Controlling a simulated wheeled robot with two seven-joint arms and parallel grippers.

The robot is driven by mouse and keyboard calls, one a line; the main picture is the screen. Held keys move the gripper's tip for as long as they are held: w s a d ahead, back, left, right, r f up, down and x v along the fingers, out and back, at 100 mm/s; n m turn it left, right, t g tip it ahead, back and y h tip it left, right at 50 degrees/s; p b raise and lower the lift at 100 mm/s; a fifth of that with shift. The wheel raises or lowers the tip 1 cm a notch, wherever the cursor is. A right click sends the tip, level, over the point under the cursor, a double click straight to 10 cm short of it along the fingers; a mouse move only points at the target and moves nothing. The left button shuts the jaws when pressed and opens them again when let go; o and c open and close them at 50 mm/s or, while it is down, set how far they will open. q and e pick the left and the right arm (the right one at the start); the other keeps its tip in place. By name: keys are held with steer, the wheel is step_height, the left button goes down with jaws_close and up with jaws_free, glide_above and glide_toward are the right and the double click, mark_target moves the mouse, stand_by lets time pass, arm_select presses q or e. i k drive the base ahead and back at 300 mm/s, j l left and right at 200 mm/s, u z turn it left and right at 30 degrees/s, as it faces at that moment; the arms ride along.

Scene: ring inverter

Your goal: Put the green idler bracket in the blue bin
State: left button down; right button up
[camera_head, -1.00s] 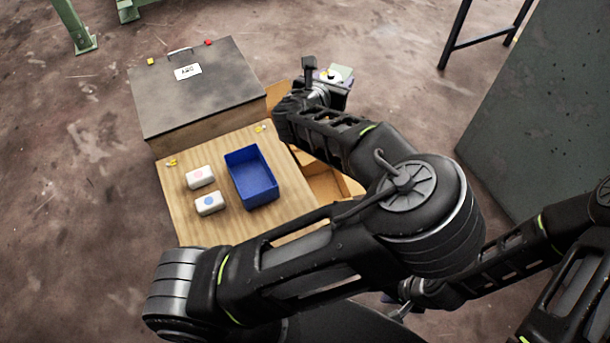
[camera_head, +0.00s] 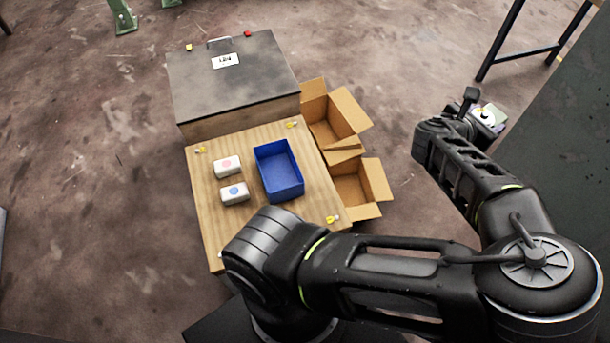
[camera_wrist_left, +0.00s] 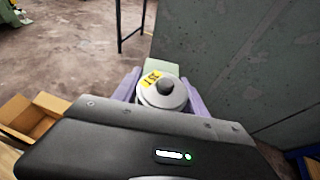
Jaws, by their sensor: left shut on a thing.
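My left gripper (camera_head: 487,118) is shut on the green idler bracket (camera_head: 499,110) and holds it out over the floor, right of the table. In the left wrist view the bracket (camera_wrist_left: 162,68) shows a pale green plate behind a round grey-white wheel with a yellow label, between the two lilac fingers; its lower part is hidden by the gripper body. The blue bin (camera_head: 278,171) stands open on the wooden table, well to the left of the gripper, and looks empty. My right gripper is not in view.
Two white blocks, one with a red mark (camera_head: 227,167) and one with a blue mark (camera_head: 235,193), lie left of the bin. A dark-lidded box (camera_head: 235,80) stands behind. Open cardboard boxes (camera_head: 335,120) stand along the table's right side. A dark green panel (camera_head: 575,150) rises at right.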

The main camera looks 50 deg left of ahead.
mark_target(273, 187)
steer(key=k+j, duration=0.9)
